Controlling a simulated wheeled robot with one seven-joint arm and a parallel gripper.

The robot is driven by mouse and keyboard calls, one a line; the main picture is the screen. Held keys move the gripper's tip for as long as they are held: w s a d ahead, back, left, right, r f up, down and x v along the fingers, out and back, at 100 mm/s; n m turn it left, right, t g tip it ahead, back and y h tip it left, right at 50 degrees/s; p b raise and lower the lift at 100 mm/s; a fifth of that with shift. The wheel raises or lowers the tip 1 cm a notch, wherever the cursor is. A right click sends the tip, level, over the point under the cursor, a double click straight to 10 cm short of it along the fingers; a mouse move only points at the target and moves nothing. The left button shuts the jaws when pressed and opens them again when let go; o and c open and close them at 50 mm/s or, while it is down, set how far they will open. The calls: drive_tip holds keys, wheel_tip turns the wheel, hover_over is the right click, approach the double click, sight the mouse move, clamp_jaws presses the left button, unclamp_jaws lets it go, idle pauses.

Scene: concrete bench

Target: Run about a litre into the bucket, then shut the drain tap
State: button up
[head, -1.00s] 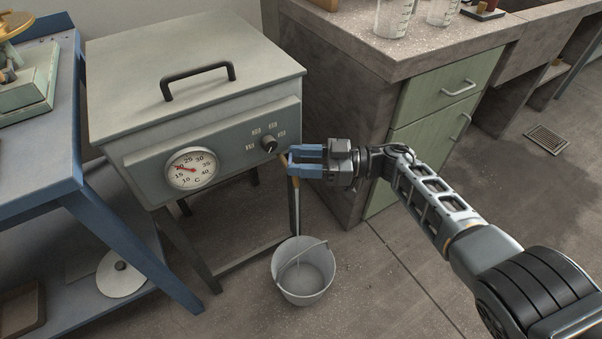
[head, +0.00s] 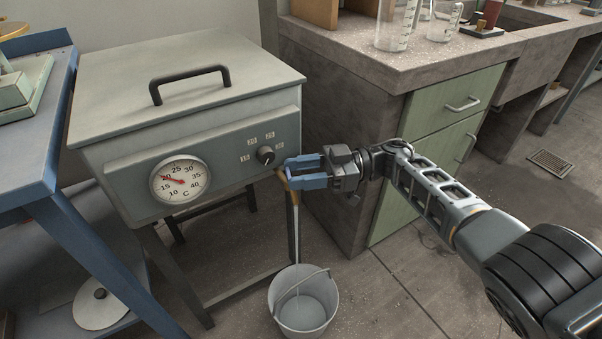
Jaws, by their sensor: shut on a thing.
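The brass drain tap (head: 282,178) sticks out at the lower right of the grey bath's front. My gripper (head: 289,173), with blue fingers, comes in from the right and is shut on the drain tap; the fingers hide part of it, including its handle. A pale stream of water (head: 299,232) falls from below the tap towards the grey bucket (head: 280,307). The bucket stands upright on the floor under the tap, its thin handle leaning over the opening. The water level inside is hard to read.
The grey bath (head: 190,85) has a lid handle, a round dial thermometer (head: 180,180) and a black knob (head: 265,155). A blue bench (head: 45,150) stands left. A concrete bench (head: 450,60) with green drawers and glass beakers stands close behind my gripper.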

drive_tip(key=o, duration=1.1)
drive_tip(key=shift+c, duration=0.2)
drive_tip(key=shift+r, duration=0.15)
